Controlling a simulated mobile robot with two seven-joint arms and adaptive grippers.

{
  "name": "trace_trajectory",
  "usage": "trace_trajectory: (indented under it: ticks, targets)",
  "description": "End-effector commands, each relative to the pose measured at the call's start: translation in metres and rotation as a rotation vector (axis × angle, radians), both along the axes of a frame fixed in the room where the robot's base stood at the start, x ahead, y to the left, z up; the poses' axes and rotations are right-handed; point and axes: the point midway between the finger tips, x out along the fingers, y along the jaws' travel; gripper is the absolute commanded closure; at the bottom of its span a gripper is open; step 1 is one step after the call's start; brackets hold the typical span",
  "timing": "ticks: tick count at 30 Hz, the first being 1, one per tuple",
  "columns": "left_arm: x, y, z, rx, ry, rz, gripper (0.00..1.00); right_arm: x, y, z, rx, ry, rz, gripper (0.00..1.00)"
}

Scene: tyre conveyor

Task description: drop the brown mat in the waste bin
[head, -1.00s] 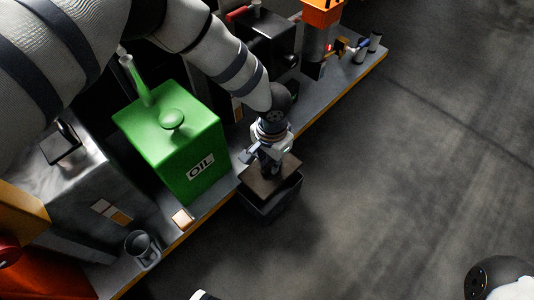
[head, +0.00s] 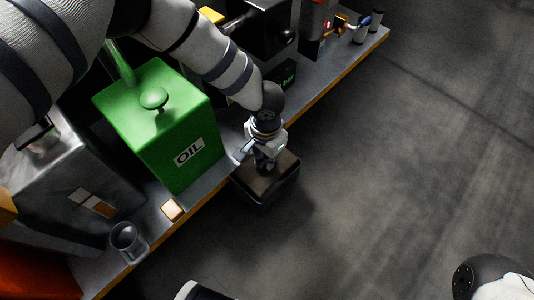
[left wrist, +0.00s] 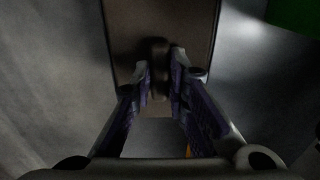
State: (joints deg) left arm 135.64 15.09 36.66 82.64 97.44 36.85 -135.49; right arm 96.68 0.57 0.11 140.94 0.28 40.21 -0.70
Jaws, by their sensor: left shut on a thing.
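The brown mat (head: 280,174) hangs from my left gripper (head: 264,164) in the head view. The gripper is shut on a dark raised grip on the mat's top, as the left wrist view shows, with the mat (left wrist: 190,28) behind the fingers (left wrist: 160,80). The dark waste bin (head: 266,202) is right below the mat, beside the bench edge. The mat covers most of the bin's opening and looks close to rim level; I cannot tell whether it is inside the rim. My right gripper is not in view.
A green oil can (head: 165,125) stands on the grey bench (head: 200,190), left of the gripper. The dark floor (head: 400,180) right of the bin is clear.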

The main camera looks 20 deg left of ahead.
Motion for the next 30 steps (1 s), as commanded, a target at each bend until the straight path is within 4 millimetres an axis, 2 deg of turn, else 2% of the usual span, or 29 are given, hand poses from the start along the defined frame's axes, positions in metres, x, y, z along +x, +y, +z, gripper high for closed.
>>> trace_trajectory:
  ticks: [3,12,13,15,16,25,28,30]
  targets:
    - [0.000,0.000,-0.006,-0.001,0.000,0.001,1.00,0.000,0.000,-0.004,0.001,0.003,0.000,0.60]
    - [0.000,0.000,-0.006,0.000,-0.001,0.001,1.00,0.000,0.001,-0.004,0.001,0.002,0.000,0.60]
    - [0.000,0.000,-0.006,0.000,-0.001,0.001,0.81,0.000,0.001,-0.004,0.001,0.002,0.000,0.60]
    - [0.000,0.000,-0.005,0.000,-0.001,0.001,0.65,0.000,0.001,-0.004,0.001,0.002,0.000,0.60]
    - [0.000,0.000,-0.006,0.000,-0.001,0.001,0.62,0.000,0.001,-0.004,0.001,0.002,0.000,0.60]
    - [0.001,0.000,-0.003,0.000,-0.001,0.002,0.62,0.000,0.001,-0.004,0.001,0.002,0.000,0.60]
    - [0.002,0.000,0.013,-0.003,-0.003,0.003,0.62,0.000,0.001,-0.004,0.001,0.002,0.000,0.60]
    - [0.001,0.000,0.031,-0.004,-0.004,0.001,0.62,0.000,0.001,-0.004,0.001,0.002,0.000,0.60]
